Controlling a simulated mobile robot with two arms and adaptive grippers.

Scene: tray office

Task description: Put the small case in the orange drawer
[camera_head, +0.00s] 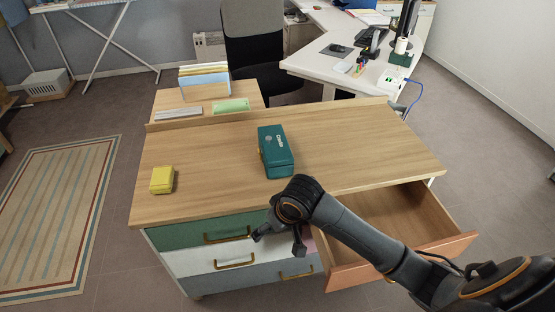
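A small yellow case (162,180) sits at the left front of the wooden desktop. A larger dark green case (276,152) with a label on its lid stands near the middle of the desktop. The orange drawer (440,249) at the right is pulled out, and the part of its inside that shows is empty. My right arm reaches in from the right across the drawer, hiding part of it. My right gripper (279,245) is open and empty in front of the desk's front edge, beside the drawer fronts. It is well to the right of the yellow case. My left gripper is not in view.
Closed green, white and blue-grey drawers (235,256) fill the desk's left front. A raised shelf (240,92) at the back holds a paper rack and a green item. The right part of the desktop (360,150) is clear.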

